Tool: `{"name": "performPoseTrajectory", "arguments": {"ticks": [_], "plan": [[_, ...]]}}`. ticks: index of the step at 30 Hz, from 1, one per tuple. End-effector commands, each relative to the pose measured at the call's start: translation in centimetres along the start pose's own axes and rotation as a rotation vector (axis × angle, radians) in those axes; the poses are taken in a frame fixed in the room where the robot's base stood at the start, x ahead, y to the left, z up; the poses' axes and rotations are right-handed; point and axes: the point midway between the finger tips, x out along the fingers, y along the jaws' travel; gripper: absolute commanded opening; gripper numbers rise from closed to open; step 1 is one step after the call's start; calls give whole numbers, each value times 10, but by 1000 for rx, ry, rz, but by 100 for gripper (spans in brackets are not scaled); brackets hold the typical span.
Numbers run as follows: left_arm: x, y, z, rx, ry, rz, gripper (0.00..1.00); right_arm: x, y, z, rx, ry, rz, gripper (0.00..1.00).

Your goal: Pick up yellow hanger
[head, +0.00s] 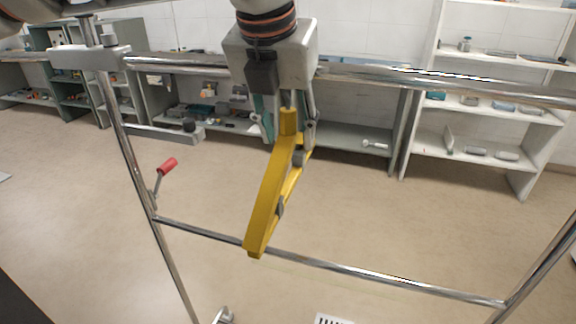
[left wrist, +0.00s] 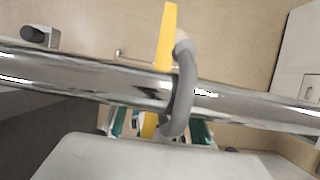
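The yellow hanger (head: 268,205) hangs tilted below the top rail (head: 370,75) of a chrome rack. Its grey hook (left wrist: 182,95) curves over the rail in the left wrist view, where part of the yellow body (left wrist: 166,38) also shows. My left gripper (head: 288,130) points down at the top of the hanger. Its two fingers stand on either side of the yellow neck, with gaps visible, so it looks open around it. The gripper body hides part of the rail and the hook in the head view. My right gripper is not in view.
The rack has a lower crossbar (head: 370,275) behind the hanger and a left post (head: 135,165). A red-handled crank (head: 167,166) is by that post. Shelves (head: 480,125) with small items line the back wall. The floor between is mostly clear.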

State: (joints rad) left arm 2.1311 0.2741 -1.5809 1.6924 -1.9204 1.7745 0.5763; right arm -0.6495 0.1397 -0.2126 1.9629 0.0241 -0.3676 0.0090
Motion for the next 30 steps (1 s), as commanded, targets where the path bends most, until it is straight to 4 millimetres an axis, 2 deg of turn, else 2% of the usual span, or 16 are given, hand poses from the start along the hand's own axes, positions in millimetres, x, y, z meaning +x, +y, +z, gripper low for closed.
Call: {"name": "performPoseTrajectory", "arguments": {"ticks": [1,5,6,17,23,28,30], "plan": [[0,0,0,0,0,0,36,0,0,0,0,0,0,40],[0,0,0,0,0,0,2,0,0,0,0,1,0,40],[0,0,0,0,0,0,0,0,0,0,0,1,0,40],[-2,0,1,0,-2,-1,0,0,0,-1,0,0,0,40],[-15,-1,6,4,-4,-2,0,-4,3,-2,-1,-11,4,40],[-32,-1,12,7,-3,-4,0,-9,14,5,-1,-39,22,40],[-24,-1,12,9,-25,-4,0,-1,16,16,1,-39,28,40]]}}
